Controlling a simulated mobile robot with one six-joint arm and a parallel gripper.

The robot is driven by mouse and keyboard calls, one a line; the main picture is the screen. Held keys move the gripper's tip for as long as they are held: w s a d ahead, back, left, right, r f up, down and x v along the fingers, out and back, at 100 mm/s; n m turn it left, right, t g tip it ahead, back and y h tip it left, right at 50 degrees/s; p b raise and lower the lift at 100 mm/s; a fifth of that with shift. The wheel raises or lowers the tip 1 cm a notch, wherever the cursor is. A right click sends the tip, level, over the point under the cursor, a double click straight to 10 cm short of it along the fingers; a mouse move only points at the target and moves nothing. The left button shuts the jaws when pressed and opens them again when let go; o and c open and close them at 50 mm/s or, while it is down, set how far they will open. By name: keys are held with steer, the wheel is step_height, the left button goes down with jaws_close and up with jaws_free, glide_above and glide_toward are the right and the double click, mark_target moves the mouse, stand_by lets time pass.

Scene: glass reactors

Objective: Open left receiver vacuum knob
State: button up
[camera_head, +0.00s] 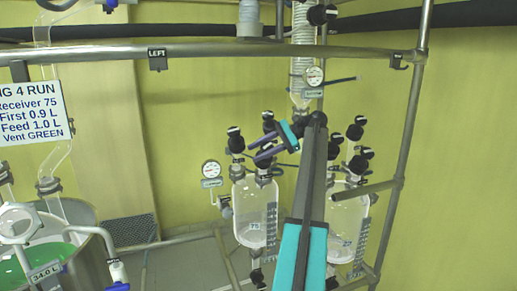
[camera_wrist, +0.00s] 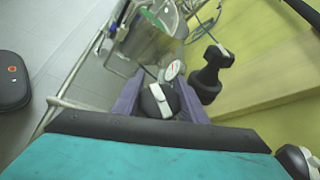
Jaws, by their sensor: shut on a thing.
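The left receiver (camera_head: 252,225) is a clear glass vessel tagged 75, with several black knobs on its top. My gripper (camera_head: 260,147) reaches in from the right above that top, with its purple fingers pointing left. In the wrist view my gripper (camera_wrist: 158,97) has a finger on each side of a black knob with a white bar (camera_wrist: 152,104), and it is shut on this knob. The knob's stem is hidden below it. In the head view my fingers and wrist partly cover the knobs there, and no label names the held one.
A second black valve knob (camera_wrist: 208,78) stands close to the right finger. A round gauge (camera_head: 211,169) sits left of the left receiver. The right receiver (camera_head: 346,225) stands behind my arm. A metal rail (camera_head: 220,51) marked LEFT crosses above.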

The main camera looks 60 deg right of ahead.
steer(key=shift+f, duration=0.1)
steer(key=o, duration=1.1)
steer(key=shift+c, duration=0.2)
steer(key=shift+w+a, duration=0.1)
